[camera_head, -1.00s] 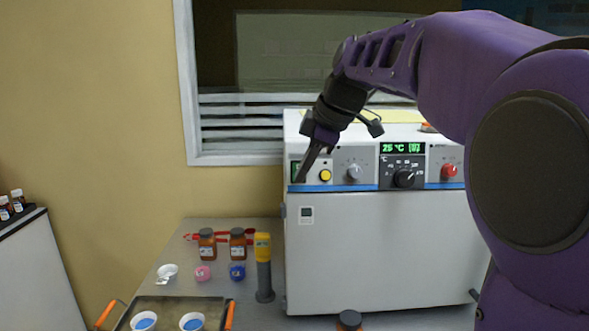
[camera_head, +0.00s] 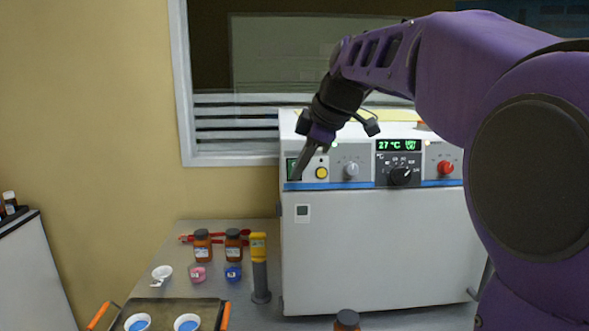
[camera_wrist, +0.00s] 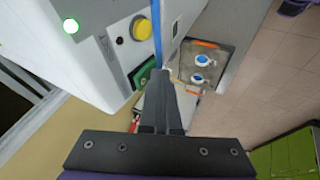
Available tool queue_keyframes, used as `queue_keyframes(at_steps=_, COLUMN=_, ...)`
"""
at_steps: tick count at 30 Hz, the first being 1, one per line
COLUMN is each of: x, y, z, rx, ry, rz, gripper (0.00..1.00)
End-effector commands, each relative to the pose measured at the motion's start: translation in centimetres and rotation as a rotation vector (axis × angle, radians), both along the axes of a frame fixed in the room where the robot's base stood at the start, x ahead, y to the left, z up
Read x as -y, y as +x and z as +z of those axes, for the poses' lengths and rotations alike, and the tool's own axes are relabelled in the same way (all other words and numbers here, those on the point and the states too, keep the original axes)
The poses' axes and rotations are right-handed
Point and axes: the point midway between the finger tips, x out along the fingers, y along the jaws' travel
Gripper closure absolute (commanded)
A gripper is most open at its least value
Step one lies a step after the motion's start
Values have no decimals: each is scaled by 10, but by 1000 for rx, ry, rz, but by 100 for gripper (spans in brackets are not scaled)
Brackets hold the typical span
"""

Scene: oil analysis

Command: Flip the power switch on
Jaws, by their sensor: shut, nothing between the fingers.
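The white machine (camera_head: 380,250) stands on the grey table with a control panel along its upper front. The green power switch (camera_head: 291,169) is at the panel's left end, partly behind my fingers; it also shows in the wrist view (camera_wrist: 145,72). My gripper (camera_head: 294,178) is shut and empty, its fingertips at the switch in the head view. In the wrist view my gripper (camera_wrist: 168,75) points just beside the switch. I cannot tell whether the fingertips touch it. The display (camera_head: 398,145) is lit and reads 27 °C.
A yellow button (camera_head: 321,173), a grey knob (camera_head: 351,169), a black dial (camera_head: 400,176) and a red knob (camera_head: 446,168) lie to the right on the panel. Brown bottles (camera_head: 202,246) and a yellow-grey tool (camera_head: 260,275) stand left of the machine.

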Motion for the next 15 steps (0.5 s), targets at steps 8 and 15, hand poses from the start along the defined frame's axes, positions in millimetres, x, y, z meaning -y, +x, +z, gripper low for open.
queue_keyframes(at_steps=8, x=0, y=0, z=13, rx=2, ry=0, rz=-1, gripper=100)
queue_keyframes(at_steps=15, x=0, y=0, z=16, rx=1, ry=0, rz=0, gripper=100)
